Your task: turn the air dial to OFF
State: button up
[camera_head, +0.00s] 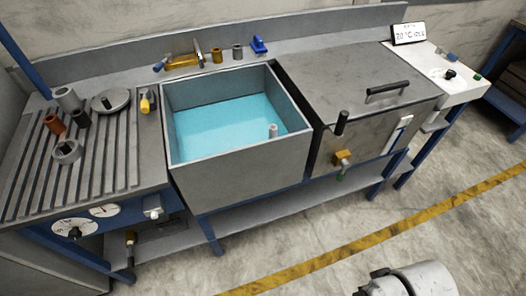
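Two dial-like parts are in view, and I cannot tell from lettering which is the air dial. On the blue front panel at lower left is a round white dial plate with a black knob (75,230), with a smaller white gauge (104,210) beside it. On the white panel at far right is another dark knob on a pale round plate (450,74). The markings and pointer directions are too small to read. A white and dark part of my arm shows at the bottom right edge; my gripper's fingers are not in view.
A sink of blue water (235,125) stands mid-bench, with a closed metal lid (350,75) and handle to its right. Cups and rings sit on the ribbed drainboard (105,150). A yellow floor line (375,235) crosses open floor in front.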

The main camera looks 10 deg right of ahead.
aim_at(75, 235)
jog(key=j+z, duration=0.3)
jog(key=j, duration=0.65)
jog(key=u, duration=1.35)
jog(key=i+j+z, duration=0.2)
jog(key=i+j, duration=0.15)
jog(key=j, duration=0.3)
